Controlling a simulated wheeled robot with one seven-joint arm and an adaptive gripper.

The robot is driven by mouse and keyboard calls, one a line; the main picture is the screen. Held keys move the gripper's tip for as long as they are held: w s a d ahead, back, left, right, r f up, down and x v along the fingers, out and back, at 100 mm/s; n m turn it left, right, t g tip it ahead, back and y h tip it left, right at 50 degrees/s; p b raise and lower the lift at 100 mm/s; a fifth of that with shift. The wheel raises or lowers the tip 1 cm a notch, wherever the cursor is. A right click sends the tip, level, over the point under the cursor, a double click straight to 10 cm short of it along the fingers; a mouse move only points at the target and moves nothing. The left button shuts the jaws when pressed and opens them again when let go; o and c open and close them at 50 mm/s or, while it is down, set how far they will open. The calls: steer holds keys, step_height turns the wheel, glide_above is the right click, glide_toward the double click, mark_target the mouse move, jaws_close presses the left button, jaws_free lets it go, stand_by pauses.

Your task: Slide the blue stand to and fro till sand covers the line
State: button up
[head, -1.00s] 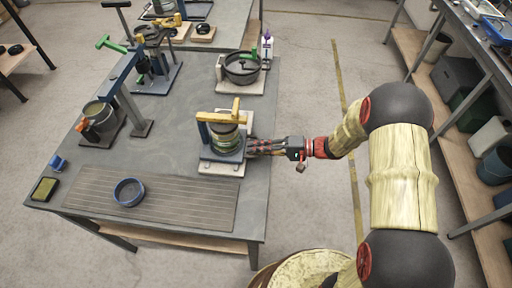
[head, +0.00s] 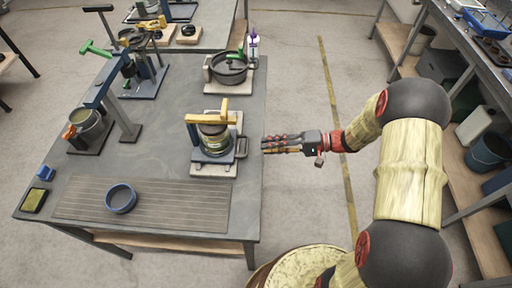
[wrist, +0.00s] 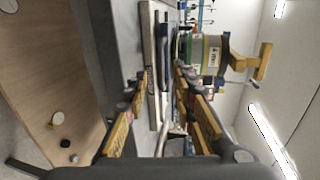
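The blue stand (head: 199,154) sits on a pale base plate (head: 205,170) near the table's right edge. It carries a round sieve or jar (head: 213,134) under a yellow crossbar (head: 205,119). A dark handle (head: 241,148) sticks out on its right side. The jar with its green and yellow bands also shows in the wrist view (wrist: 203,55). In the wrist view the fingers (wrist: 162,85) are apart, with nothing gripped. I cannot make out the sand or the line.
A blue ring-shaped dish (head: 121,198) lies on the ribbed mat (head: 170,205) at the front. A black bowl on a pale base (head: 229,70) stands behind the stand. Pots and clamp stands fill the left side. Free floor lies right of the table.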

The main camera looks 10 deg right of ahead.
mark_target(247, 143)
steer(key=v, duration=0.3)
steer(key=shift+d, duration=0.2)
steer(key=shift+r, duration=0.15)
steer(key=p+x, duration=0.1)
steer(key=x, duration=0.3)
steer(key=w+p+x, duration=0.1)
steer(key=p+x, duration=0.1)
steer(key=x, duration=0.2)
steer(key=w+p+x, duration=0.1)
steer(key=x, duration=0.3)
steer(key=shift+d+p, duration=0.25)
steer(key=shift+p, duration=0.05)
steer(key=shift+c, duration=0.5)
jaws_close()
